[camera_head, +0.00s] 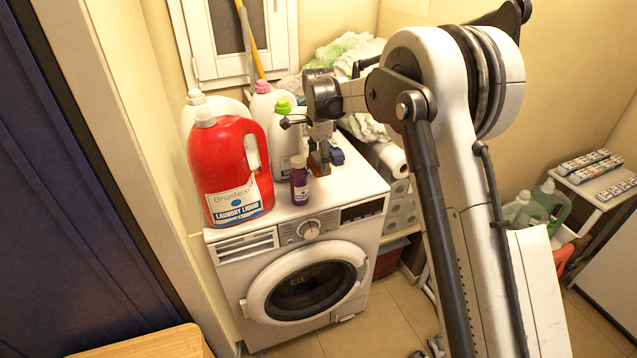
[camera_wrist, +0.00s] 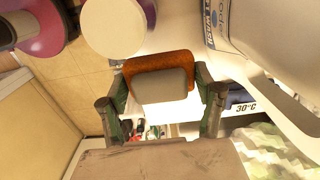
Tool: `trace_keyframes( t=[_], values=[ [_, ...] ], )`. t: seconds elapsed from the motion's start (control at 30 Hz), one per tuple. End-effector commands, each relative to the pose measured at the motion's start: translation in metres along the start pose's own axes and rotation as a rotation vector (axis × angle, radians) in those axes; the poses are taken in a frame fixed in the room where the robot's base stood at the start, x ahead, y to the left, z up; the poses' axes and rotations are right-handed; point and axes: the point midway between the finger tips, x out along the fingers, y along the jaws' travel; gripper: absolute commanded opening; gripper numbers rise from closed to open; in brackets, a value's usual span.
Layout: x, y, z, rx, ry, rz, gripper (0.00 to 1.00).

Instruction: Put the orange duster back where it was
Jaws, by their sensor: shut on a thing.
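The orange duster (camera_wrist: 158,61) shows in the wrist view as an orange-brown piece with a grey block in front of it. It lies between the two fingers of my gripper (camera_wrist: 160,98), which are shut on it. In the head view my gripper (camera_head: 321,152) is low over the washing machine top, among the bottles. A small brownish part of the duster (camera_head: 316,165) shows below it, behind the purple bottle. I cannot tell whether the duster touches the machine top.
The washing machine (camera_head: 345,193) carries a red laundry bottle (camera_head: 226,170), white bottles (camera_head: 288,140) and a small purple bottle (camera_head: 299,180) close to my gripper. A dark blue item (camera_head: 336,155) is just right of the gripper. Paper rolls (camera_head: 392,160) and crumpled plastic (camera_head: 350,50) lie beyond.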

Motion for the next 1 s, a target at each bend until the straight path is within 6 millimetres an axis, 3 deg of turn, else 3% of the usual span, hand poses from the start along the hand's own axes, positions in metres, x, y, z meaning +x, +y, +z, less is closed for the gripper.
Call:
trace_keyframes(
  t=[0.13, 0.43, 0.7, 1.0],
  values=[
    [0.026, 0.000, 0.000, 0.000, 0.000, 0.000, 0.41],
    [0.047, 0.000, 0.000, 0.000, 0.000, 0.000, 0.41],
    [0.082, 0.000, 0.000, 0.000, 0.000, 0.000, 0.41],
    [0.084, 0.000, 0.000, 0.000, 0.000, 0.000, 0.41]
  ],
)
